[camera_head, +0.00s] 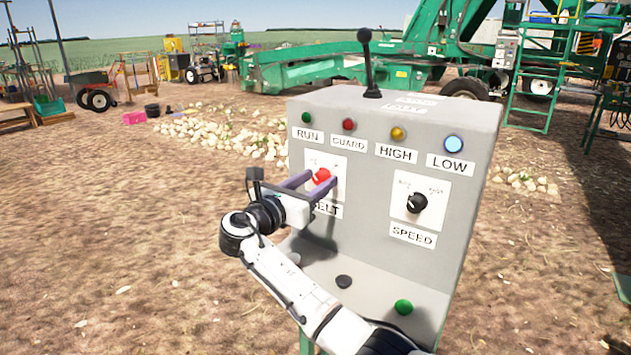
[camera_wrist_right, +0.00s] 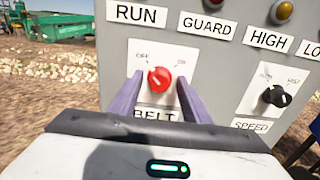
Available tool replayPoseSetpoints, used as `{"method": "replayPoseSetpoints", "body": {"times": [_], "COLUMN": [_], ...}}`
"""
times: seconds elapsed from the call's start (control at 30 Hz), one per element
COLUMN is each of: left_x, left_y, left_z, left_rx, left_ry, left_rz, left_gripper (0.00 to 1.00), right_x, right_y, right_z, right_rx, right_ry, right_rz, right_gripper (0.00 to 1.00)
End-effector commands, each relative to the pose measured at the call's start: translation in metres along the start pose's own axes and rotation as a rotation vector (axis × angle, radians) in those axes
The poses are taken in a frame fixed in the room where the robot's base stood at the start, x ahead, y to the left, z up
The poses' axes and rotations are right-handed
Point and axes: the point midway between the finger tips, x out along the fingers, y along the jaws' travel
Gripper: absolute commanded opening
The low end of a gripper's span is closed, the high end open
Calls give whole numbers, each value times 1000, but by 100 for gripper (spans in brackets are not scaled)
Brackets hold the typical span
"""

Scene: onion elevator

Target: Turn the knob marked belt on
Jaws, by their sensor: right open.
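The red belt knob (camera_head: 321,176) sits on a white plate on the grey control box, above the partly covered BELT label (camera_head: 329,209). In the right wrist view the red knob (camera_wrist_right: 159,79) lies between OFF at upper left and ON at upper right. Its pale mark seems to point up and left, towards OFF. My right gripper (camera_head: 319,178) is open, with its two purple fingers reaching to either side of the knob. In the right wrist view a gap shows between each finger and the knob; contact with the plate cannot be told. My left gripper is out of view.
The black speed knob (camera_head: 417,203) is right of the belt knob. Indicator lights and a black lever (camera_head: 369,62) are above. A dark button (camera_head: 343,282) and a green button (camera_head: 403,307) sit on the lower ledge, near my right arm. Green machinery stands behind.

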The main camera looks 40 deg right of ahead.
Motion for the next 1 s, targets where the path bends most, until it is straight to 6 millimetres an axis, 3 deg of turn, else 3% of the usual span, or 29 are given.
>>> {"method": "replayPoseSetpoints", "body": {"times": [0.27, 0.53, 1.0], "left_x": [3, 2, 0], "left_y": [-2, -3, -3], "left_z": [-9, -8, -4], "left_rx": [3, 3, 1], "left_ry": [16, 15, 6], "left_rz": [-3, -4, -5], "left_gripper": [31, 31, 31], "right_x": [2, 2, 2], "right_y": [0, 0, 0], "right_z": [0, 0, 0], "right_rx": [1, 0, 119], "right_ry": [0, 0, 0], "right_rz": [1, 1, 1], "right_gripper": [43, 2, 2]}}
